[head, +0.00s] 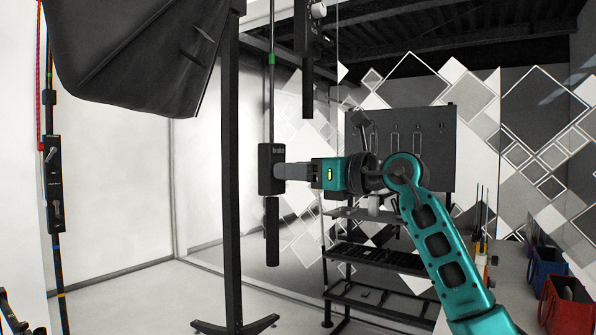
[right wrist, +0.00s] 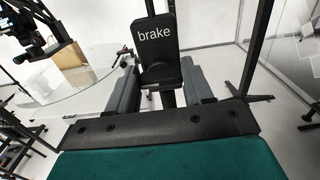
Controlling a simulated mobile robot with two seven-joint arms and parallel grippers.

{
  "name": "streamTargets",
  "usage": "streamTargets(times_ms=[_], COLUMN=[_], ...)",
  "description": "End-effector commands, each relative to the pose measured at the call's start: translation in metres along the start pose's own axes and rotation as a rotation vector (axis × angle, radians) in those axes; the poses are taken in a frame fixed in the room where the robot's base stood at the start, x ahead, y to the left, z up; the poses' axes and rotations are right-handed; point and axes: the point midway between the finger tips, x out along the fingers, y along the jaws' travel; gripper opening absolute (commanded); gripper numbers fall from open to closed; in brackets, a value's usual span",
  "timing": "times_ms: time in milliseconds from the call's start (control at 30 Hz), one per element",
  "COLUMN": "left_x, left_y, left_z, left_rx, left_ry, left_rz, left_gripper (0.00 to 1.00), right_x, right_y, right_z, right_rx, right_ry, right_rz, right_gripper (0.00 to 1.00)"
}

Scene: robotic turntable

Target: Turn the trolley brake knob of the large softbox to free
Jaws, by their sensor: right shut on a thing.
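The brake box (head: 265,160), black with a white "brake" label, hangs on a thin vertical rod in the middle of the head view. In the right wrist view the brake box (right wrist: 155,32) is straight ahead, with the dark brake knob (right wrist: 161,74) below its label. My right gripper (head: 279,171) reaches it from the right. In the right wrist view its grey fingers (right wrist: 160,82) stand either side of the knob and are shut on it. The knob's pointer and setting cannot be read. The large black softbox (head: 135,50) hangs at the upper left. My left gripper is not in view.
A black stand (head: 231,180) rises just left of the brake box. Another control box (head: 54,185) with levers hangs far left. Behind my right arm are a dark shelf rack (head: 375,257) and red (head: 565,305) and blue bins (head: 546,270). A round glass table (right wrist: 85,85) shows in the wrist view.

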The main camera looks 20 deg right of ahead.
Motion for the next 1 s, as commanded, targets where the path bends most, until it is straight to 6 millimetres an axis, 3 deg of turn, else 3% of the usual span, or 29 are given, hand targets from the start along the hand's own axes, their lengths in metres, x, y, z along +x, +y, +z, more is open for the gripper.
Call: streamTargets(times_ms=[367, 1000], left_x=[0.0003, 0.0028], left_y=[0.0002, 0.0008], left_z=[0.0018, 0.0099], left_rx=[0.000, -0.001], left_ry=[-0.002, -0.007], left_rz=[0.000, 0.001], left_gripper=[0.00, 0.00], right_x=[-0.0001, 0.0000], right_y=[0.0005, 0.0032], right_z=[-0.0014, -0.0032], right_rx=[-0.159, -0.753], right_ry=[0.004, 0.004], right_rz=[0.000, 0.001], right_gripper=[0.21, 0.21])
